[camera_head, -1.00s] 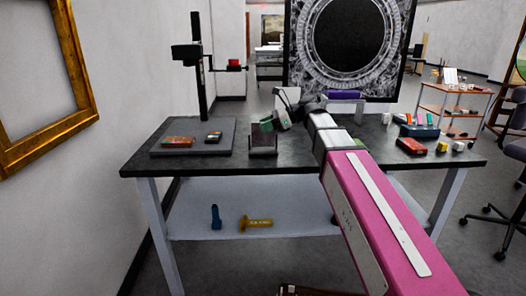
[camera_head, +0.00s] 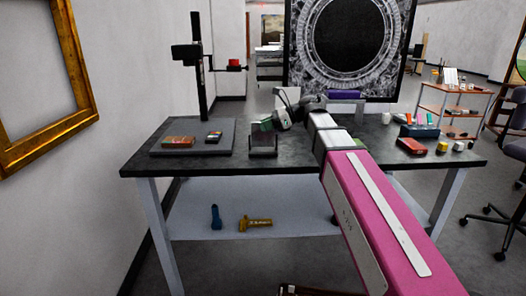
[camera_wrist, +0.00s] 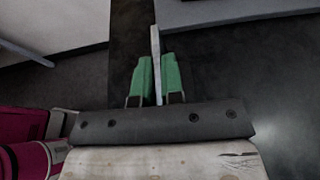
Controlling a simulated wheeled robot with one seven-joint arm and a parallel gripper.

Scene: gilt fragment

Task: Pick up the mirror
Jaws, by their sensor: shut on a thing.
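The mirror (camera_head: 264,144) is a small, dark grey, square-looking panel at the front middle of the dark tabletop. In the wrist view it is a thin pale plate (camera_wrist: 155,50) seen edge-on between the green fingers. My gripper (camera_head: 263,126) is at its upper edge, reaching in from the right. In the wrist view my gripper (camera_wrist: 158,78) has one green finger on each side of the plate and is shut on it. The mirror looks near upright. I cannot tell whether its lower edge touches the table.
The dark table (camera_head: 228,168) has a flat grey stand base (camera_head: 190,148) with a tall black post left of the mirror. Small coloured boxes (camera_head: 411,146) lie at the right. A large round-patterned panel (camera_head: 300,75) stands behind. The lower shelf (camera_head: 300,215) holds two small items.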

